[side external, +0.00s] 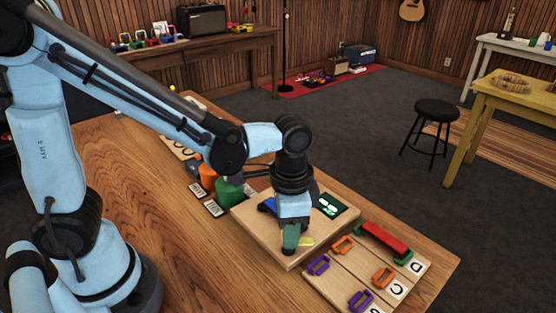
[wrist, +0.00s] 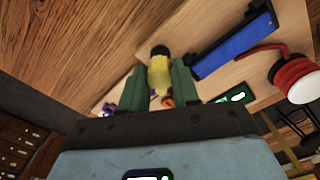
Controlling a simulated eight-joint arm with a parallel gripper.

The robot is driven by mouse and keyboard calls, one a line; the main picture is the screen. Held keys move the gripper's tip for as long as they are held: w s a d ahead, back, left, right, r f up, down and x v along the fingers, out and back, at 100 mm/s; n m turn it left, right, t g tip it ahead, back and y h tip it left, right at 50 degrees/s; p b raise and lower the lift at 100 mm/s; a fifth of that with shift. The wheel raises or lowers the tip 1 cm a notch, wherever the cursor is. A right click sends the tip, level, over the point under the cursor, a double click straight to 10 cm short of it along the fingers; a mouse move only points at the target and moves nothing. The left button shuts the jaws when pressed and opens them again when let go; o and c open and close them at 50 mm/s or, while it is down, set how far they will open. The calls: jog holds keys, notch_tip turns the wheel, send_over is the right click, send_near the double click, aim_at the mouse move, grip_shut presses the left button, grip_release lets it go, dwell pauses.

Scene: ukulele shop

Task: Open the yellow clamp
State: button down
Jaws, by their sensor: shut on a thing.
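The yellow clamp (side external: 307,241) shows as a small yellow part at the front of a pale wooden block (side external: 262,238). My gripper (side external: 290,244) points down over this block, with its green fingers at the yellow part. In the wrist view, a yellow piece with a black end (wrist: 159,74) sits between the two green fingers of my gripper (wrist: 160,82), which is shut on it. The rest of the clamp is hidden by the fingers, and its open or closed position cannot be told.
A lit green display (side external: 328,206) is on the block. A board with purple, orange, green and red pieces (side external: 340,278) lies to the right.

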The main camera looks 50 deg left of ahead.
dwell(0.3)
jog(key=c, duration=0.8)
grip_release()
jog(key=shift+r, duration=6.05)
jog(key=shift+a, duration=0.1)
jog(key=a+f+n+t, duration=0.1)
jog(key=a+n+t, duration=0.1)
jog(key=a, duration=0.2)
jog(key=a+f+n+t, duration=0.1)
jog(key=a+n+t, duration=0.1)
jog(key=a+t, duration=0.1)
jog(key=s+a+f+n+t, duration=0.1)
jog(key=a+n+t, duration=0.1)
jog(key=a, duration=0.2)
jog(key=shift+a+f+n, duration=0.3)
jog(key=shift+f+n, duration=0.1)
